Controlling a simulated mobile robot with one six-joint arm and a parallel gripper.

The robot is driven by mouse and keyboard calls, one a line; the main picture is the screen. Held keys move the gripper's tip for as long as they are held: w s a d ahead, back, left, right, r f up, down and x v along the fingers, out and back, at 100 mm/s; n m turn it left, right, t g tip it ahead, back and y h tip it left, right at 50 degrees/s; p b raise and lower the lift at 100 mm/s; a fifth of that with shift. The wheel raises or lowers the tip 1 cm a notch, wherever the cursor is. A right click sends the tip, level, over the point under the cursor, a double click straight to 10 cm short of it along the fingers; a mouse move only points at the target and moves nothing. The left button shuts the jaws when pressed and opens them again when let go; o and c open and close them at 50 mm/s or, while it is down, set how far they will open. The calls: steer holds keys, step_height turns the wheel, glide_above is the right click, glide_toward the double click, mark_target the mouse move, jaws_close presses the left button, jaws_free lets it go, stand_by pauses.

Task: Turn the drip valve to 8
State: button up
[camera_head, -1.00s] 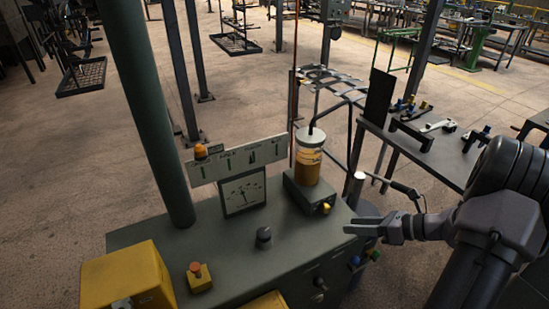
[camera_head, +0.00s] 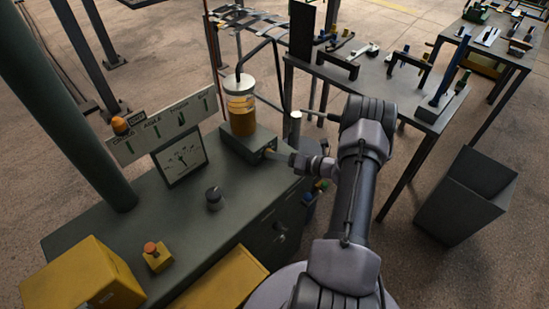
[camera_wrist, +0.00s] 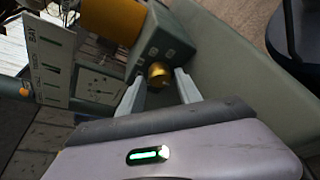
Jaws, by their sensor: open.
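The drip valve is a small brass knob (camera_wrist: 158,73) on the front of a grey box (camera_wrist: 165,42), below a reservoir of amber liquid (camera_head: 240,112). My gripper (camera_wrist: 160,84) is open, with one finger on each side of the knob in the wrist view. I cannot tell whether the fingers touch it. In the head view my gripper (camera_head: 278,156) reaches the front of the box from the right and hides most of the knob. No scale number on the valve can be read.
The grey bench (camera_head: 180,220) also carries a black knob (camera_head: 214,198), a dial gauge (camera_head: 181,158), an orange button on a yellow box (camera_head: 157,257) and a larger yellow box (camera_head: 82,275). A labelled panel (camera_head: 165,125) stands behind. A dark bin (camera_head: 465,195) stands on the floor to the right.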

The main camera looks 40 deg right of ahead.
steer(key=shift+w+a+f, duration=0.15)
steer(key=shift+w+a, duration=0.05)
steer(key=shift+w, duration=0.45)
jaws_close()
